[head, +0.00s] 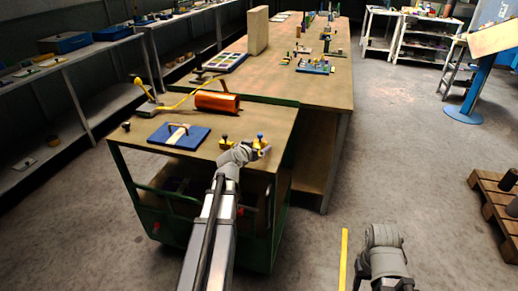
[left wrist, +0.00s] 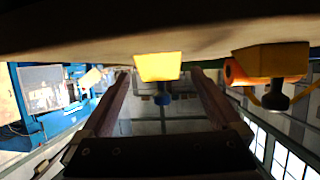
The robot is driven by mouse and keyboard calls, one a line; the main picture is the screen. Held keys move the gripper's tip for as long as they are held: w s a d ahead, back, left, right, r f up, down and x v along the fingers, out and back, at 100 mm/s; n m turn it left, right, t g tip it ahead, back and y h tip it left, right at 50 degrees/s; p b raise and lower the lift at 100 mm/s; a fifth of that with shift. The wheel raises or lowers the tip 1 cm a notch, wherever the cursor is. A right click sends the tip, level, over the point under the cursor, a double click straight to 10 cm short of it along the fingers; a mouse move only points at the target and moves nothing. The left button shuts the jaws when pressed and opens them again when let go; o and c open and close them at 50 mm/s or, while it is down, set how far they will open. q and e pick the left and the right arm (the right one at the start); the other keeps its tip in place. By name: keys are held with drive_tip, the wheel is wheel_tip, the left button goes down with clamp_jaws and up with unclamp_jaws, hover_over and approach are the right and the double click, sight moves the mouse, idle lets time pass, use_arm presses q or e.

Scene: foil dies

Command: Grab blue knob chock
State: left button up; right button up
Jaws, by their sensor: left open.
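The blue knob chock is a small yellow block with a blue knob; its blue knob (head: 260,135) shows near the green cart's front right corner in the head view. The left wrist view is upside down, and the chock's yellow block (left wrist: 158,66) hangs there from the tabletop with its knob pointing down. My left gripper (left wrist: 161,76) is open, its two fingers on either side of the chock in that view, with gaps on both sides. I cannot tell how deep the chock sits between them. In the head view my left wrist partly hides the chock. My right arm shows, but its gripper does not.
A similar yellow chock with a black knob (left wrist: 270,65) stands beside it; its knob also shows in the head view (head: 224,138). The cart top (head: 185,110) also carries an orange cylinder (head: 218,102) and a blue board (head: 178,136). A long workbench (head: 300,85) adjoins behind.

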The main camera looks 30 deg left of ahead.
use_arm(q)
drive_tip(key=shift+x, duration=1.2)
drive_tip(key=shift+s, duration=0.15)
drive_tip(key=shift+c, duration=0.4)
drive_tip(key=c, duration=1.4)
drive_tip(key=shift+r, duration=0.1)
